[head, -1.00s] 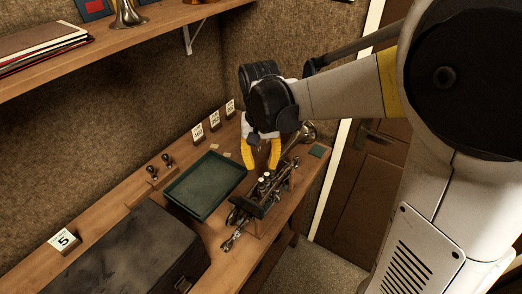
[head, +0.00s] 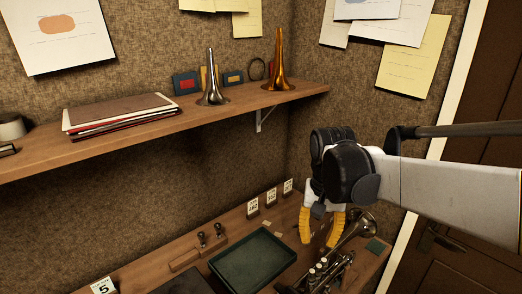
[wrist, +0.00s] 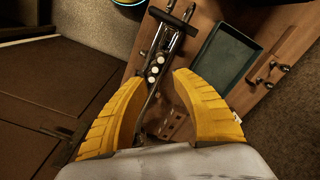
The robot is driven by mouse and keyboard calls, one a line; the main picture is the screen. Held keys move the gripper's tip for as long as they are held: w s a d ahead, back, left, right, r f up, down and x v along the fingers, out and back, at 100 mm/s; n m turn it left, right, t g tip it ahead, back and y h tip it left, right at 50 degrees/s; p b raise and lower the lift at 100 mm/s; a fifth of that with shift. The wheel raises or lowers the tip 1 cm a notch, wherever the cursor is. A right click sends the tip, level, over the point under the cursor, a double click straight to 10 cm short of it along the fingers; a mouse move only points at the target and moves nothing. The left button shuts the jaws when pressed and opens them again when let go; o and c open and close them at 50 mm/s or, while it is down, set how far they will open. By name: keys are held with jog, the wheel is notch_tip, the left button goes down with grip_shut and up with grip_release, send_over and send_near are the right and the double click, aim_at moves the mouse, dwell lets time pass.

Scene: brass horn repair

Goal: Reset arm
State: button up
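My gripper (head: 321,227) has two yellow ridged fingers pointing down above the right end of the workbench. The fingers are apart with nothing between them. It also shows open in the wrist view (wrist: 160,115). In the wrist view the horn's white-topped valves (wrist: 155,68) show beyond the fingertips. The horn appears to rest in a dark holder, and the gripper looks apart from it.
A green tray (head: 219,261) lies left of the horn. Several small number cards (head: 270,195) stand behind. A shelf (head: 150,130) above holds a silver bell (head: 211,88), a brass bell (head: 279,68) and folders (head: 118,117). A door (head: 440,262) is at right.

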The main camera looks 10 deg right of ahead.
jog(key=s+f+n+t+b, duration=0.3)
jog(key=s+f+t+b, duration=0.3)
jog(key=s+f+b, duration=0.3)
jog(key=s+b, duration=0.1)
jog(key=s, duration=0.2)
jog(key=shift+s+f+n+t, duration=0.15)
jog(key=shift+f+n+t, duration=0.25)
jog(key=shift+d, duration=0.1)
